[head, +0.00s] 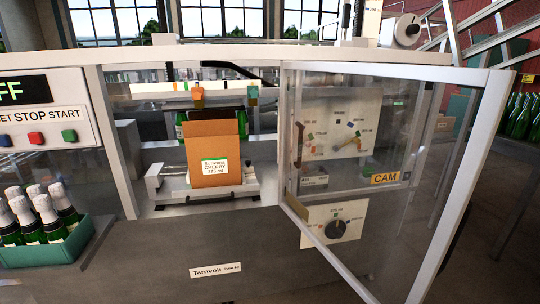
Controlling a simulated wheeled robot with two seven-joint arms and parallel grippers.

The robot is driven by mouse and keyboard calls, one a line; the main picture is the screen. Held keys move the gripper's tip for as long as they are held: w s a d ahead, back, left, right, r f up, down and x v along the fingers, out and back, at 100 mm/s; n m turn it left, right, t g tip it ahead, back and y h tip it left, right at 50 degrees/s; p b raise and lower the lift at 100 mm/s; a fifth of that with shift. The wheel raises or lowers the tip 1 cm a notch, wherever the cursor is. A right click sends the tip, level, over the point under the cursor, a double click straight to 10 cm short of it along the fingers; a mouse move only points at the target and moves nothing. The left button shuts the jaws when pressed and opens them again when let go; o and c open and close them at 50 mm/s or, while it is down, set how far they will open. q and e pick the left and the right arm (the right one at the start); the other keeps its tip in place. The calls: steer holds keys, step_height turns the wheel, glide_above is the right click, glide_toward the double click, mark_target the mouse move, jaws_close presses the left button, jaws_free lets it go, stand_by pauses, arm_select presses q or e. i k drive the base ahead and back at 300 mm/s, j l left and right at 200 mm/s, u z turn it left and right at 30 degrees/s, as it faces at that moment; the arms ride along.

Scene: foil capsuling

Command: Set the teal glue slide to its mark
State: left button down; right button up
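A small teal block (253,92), which looks like the teal glue slide, sits near the right end of a horizontal rail inside the machine's opening. A similar orange block (198,95) sits further left on the same rail. Any scale or mark for the teal block is too small to make out. Neither of my grippers is in view.
A clear-paned door (395,180) stands open to the right, its frame reaching toward me. An orange-brown carton (213,145) stands in the opening below the rail. A dial panel (334,223) shows through the door. A green crate (60,250) of bottles is at left.

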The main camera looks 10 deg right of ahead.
mark_target(252, 90)
steer(key=l+u, duration=0.2)
steer(key=l, duration=0.45)
steer(key=l+u, duration=0.2)
steer(key=l, duration=0.4)
steer(key=l+u, duration=0.2)
steer(key=l, duration=0.45)
steer(key=k+l+u, duration=0.15)
steer(key=l, duration=0.45)
steer(key=l+u, duration=0.2)
steer(key=l, duration=0.45)
